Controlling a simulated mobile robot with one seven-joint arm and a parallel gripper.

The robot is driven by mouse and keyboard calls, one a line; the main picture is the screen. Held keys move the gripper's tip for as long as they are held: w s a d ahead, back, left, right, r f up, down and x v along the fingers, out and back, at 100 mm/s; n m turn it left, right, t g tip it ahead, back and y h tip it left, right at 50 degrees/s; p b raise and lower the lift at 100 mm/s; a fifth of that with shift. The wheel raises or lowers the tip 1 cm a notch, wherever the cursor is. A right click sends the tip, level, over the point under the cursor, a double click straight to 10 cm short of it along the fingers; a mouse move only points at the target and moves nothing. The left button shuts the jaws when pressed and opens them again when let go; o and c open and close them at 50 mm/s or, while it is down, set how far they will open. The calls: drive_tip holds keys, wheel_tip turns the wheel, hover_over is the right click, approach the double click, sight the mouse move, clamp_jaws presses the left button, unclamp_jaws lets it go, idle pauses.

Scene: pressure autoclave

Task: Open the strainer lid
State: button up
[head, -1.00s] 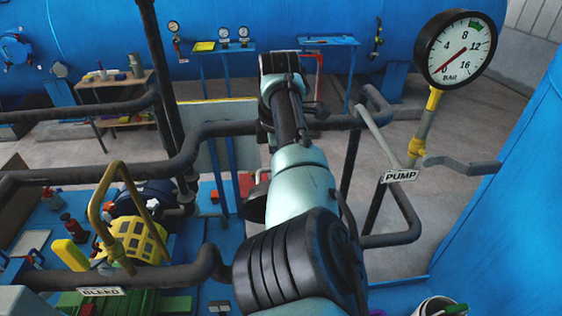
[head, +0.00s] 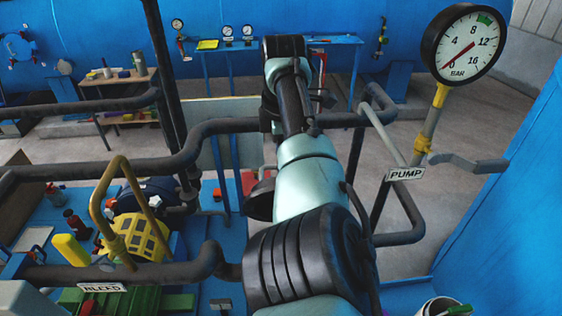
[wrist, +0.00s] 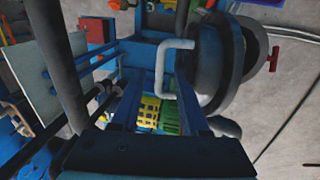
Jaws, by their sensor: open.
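In the wrist view, a dark round flanged body, which looks like the strainer with its lid (wrist: 232,62), is at the upper right. A pale grey bent handle (wrist: 163,68) stands at its left side. My gripper (wrist: 160,92) comes up from the bottom edge with its two fingers apart. The handle is just beyond the fingertips, around the line of the gap; I cannot tell whether they touch. Nothing is seen held. In the head view my arm reaches away through the middle, and my gripper is hidden there. I cannot make out the lid for certain in that view.
Dark pipes (head: 80,174) cross left of my arm. A yellow bent handle (head: 118,170) rises near a yellow-caged motor (head: 140,237). The PUMP sign (head: 406,174) and a pressure gauge (head: 463,44) are at the right. A blue wall (head: 510,225) bounds the right side.

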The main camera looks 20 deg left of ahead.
wheel_tip(320, 180, up, 11)
drive_tip(key=s+b, duration=0.2)
drive_tip(key=b, duration=0.1)
drive_tip(key=shift+d, duration=0.4)
drive_tip(key=shift+f, duration=0.1)
